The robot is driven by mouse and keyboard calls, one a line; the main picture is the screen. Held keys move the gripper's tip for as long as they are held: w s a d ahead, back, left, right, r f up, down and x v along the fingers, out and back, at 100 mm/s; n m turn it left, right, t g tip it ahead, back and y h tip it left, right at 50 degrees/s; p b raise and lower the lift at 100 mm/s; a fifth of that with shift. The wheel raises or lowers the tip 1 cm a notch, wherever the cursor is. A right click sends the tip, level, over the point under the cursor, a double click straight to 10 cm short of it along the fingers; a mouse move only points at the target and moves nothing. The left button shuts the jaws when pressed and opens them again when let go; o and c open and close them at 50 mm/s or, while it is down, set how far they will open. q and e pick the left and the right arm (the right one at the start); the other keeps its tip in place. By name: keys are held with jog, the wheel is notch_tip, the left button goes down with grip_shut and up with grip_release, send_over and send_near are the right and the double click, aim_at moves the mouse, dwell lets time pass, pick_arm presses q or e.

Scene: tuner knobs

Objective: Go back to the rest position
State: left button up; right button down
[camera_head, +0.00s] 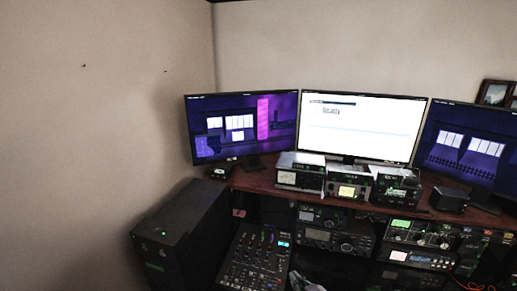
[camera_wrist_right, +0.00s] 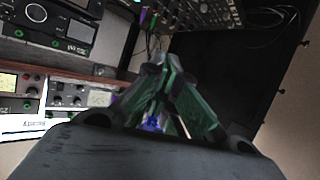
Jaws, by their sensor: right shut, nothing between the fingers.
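My right gripper (camera_wrist_right: 166,72) fills the middle of the right wrist view, its dark green-edged fingers drawn together with nothing between them. In the head view only a small grey part of it (camera_head: 303,284) shows at the bottom edge, in front of the dark space under the desk. The radio with a large tuner knob (camera_head: 336,240) stands on the shelf behind and above it, apart from it. A radio with a round knob (camera_wrist_right: 38,14) also shows at the top left of the right wrist view. My left gripper is in neither view.
A wooden desk (camera_head: 262,184) carries several monitors, including a bright white one (camera_head: 362,126), and small radio units (camera_head: 347,183). A mixer (camera_head: 257,258) and a black cabinet (camera_head: 180,240) stand at the lower left. Red cables (camera_head: 470,285) hang at the lower right. The wall side at far left is clear.

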jog(key=s+d+f+m+g+h, duration=0.2)
jog(key=s+d+g, duration=0.3)
jog(key=s, duration=0.4)
jog(key=s+d+f+m+g+h, duration=0.15)
jog(key=s+d+g, duration=0.3)
jog(key=s, duration=0.55)
notch_tip(320, 180, down, 40)
jog(key=s+d+b, duration=0.1)
jog(key=s+b, duration=0.2)
jog(key=b, duration=0.2)
jog(key=s+d+f+g+b, duration=0.1)
jog(key=s+d+f+b, duration=0.1)
jog(key=s+f, duration=0.9)
jog(key=s+d+f+g+h+b, duration=0.1)
jog(key=s+d+f+b, duration=0.1)
jog(key=s+f, duration=0.8)
notch_tip(320, 180, down, 3)
jog(key=shift+s+d+r+n+b, duration=0.15)
jog(key=shift+s+n+b, duration=0.3)
jog(key=shift+b, duration=0.1)
